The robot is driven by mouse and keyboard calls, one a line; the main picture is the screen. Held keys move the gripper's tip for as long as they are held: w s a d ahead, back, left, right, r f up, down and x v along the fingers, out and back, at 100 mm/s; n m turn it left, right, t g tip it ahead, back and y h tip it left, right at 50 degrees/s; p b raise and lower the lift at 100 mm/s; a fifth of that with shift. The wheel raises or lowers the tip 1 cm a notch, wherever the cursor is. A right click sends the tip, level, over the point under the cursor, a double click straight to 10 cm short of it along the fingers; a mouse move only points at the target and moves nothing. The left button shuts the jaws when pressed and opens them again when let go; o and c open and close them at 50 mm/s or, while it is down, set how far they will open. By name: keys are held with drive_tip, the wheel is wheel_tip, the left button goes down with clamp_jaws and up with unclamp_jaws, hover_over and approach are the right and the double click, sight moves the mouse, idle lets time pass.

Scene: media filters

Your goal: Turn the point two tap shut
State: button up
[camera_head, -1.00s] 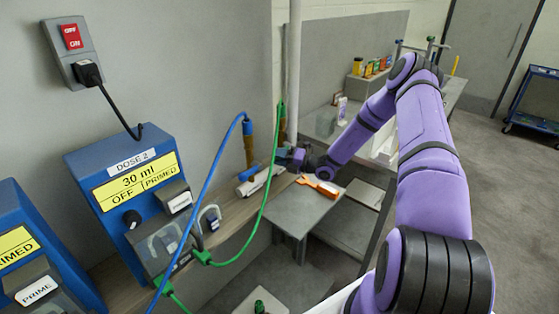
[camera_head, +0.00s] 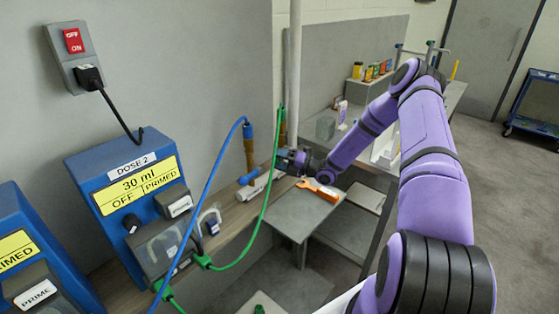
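My gripper (camera_head: 284,156) is at the far end of my purple arm, beside the green hose and the vertical pipes at the wall. A blue tap handle or fitting (camera_head: 249,177) shows just left of and below it, by a brown pipe (camera_head: 249,150). I cannot tell whether this is the point two tap, as no label is readable. My gripper's fingers are small and partly behind the green hose (camera_head: 270,173), so their opening and any contact are not clear.
An orange tool (camera_head: 318,188) lies on a small grey table (camera_head: 302,210). A blue dosing unit (camera_head: 125,200) reads "DOSE 2, 30 ml, OFF, PRIMED". A blue hose (camera_head: 207,195) and the green hose hang in front. A switch box (camera_head: 73,42) is on the wall. Open floor is at right.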

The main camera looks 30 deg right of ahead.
drive_tip(key=v, duration=1.1)
drive_tip(key=shift+a, duration=0.1)
idle(0.4)
